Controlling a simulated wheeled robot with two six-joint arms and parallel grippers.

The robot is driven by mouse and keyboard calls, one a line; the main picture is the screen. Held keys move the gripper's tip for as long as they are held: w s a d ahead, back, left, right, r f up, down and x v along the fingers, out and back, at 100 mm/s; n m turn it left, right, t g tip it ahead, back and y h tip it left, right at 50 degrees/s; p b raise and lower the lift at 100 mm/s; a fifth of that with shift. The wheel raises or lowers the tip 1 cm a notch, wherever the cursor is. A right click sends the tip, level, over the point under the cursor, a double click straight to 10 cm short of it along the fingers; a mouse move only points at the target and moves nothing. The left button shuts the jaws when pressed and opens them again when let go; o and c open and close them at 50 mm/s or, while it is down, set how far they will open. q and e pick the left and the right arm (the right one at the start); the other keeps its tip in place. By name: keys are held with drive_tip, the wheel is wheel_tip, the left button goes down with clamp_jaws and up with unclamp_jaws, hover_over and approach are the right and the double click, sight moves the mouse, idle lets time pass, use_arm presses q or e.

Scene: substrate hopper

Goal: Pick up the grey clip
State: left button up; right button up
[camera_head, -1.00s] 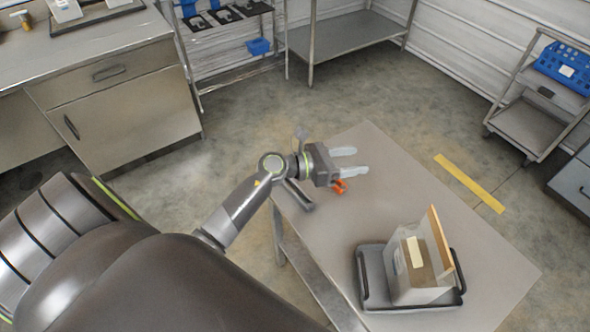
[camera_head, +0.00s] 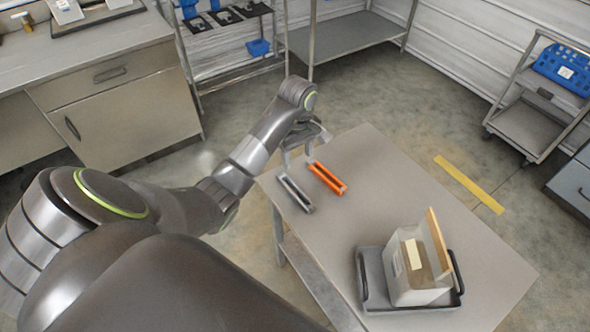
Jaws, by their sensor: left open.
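The grey clip (camera_head: 296,194) lies on the left part of the metal table, a long narrow piece set at a slant. An orange clip (camera_head: 328,177) lies beside it to the right, roughly parallel and apart from it. My left gripper (camera_head: 297,158) is open and points down just behind the far ends of the two clips, near the table's far left edge. Its fingers show pale and partly overlap the table edge. Nothing shows between them. My right gripper is not in view.
A grey tray (camera_head: 366,296) with a clear hopper bin (camera_head: 408,287) and tan board (camera_head: 438,240) stands at the table's (camera_head: 400,190) near right. The table's middle is clear. A cabinet (camera_head: 130,115) and shelves stand farther off.

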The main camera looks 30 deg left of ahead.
use_arm(q)
drive_tip(key=b, duration=1.1)
hover_over(296, 189)
drive_tip(key=s+d, duration=0.1)
wheel_tip(296, 189, down, 12)
drive_tip(key=shift+s+d+r, duration=0.15)
drive_tip(key=shift+r, duration=0.05)
drive_tip(key=f+b, duration=0.3)
drive_tip(key=shift+a, duration=0.2)
drive_tip(key=shift+f, duration=1.05)
drive_tip(key=c, duration=1.1)
drive_tip(key=shift+o, duration=0.2)
drive_tip(key=shift+r, duration=0.1)
